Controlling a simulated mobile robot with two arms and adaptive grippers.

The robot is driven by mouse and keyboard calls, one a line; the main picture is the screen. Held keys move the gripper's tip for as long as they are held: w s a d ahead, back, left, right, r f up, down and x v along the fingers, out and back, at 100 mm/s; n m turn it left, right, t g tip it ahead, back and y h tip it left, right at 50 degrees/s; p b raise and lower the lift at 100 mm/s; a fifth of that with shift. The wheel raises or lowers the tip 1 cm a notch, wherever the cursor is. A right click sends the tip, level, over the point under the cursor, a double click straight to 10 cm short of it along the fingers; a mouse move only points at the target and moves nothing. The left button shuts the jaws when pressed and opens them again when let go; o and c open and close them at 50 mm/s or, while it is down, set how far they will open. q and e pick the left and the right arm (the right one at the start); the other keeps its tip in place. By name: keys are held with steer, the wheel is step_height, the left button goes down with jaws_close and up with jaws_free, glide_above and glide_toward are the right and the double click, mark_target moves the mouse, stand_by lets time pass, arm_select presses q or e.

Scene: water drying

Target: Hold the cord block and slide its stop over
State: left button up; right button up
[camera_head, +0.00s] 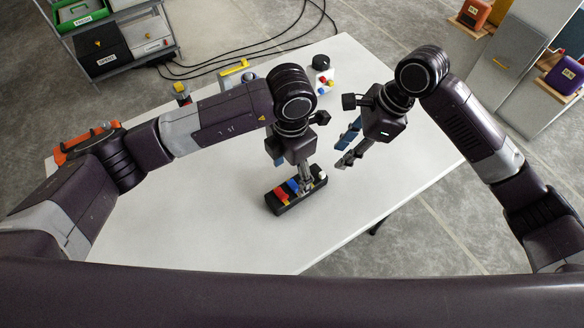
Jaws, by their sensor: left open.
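The cord block (283,206) is a black block with red, blue and yellow pieces on top, lying at a slant on the white table near the middle of the picture. Which coloured piece is its stop is too small to tell. My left gripper (306,178) is open and points down at the block's right part. Its fingers partly hide the block, and I cannot tell whether they touch it. My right gripper (347,147) is open and empty, to the right of the block and apart from it, with its fingers pointing left and down.
At the table's (210,225) back stand a yellow-handled box (234,71), a white block with coloured buttons (323,84) and a black knob (321,62). A small dark item (182,94) is further left. An orange object (72,150) is at the left edge. The front of the table is clear.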

mark_target(291, 188)
arm_select(q)
step_height(291, 188, down, 7)
steer(key=shift+d+r, duration=0.1)
steer(key=shift+r, duration=0.1)
steer(key=shift+c, duration=0.7)
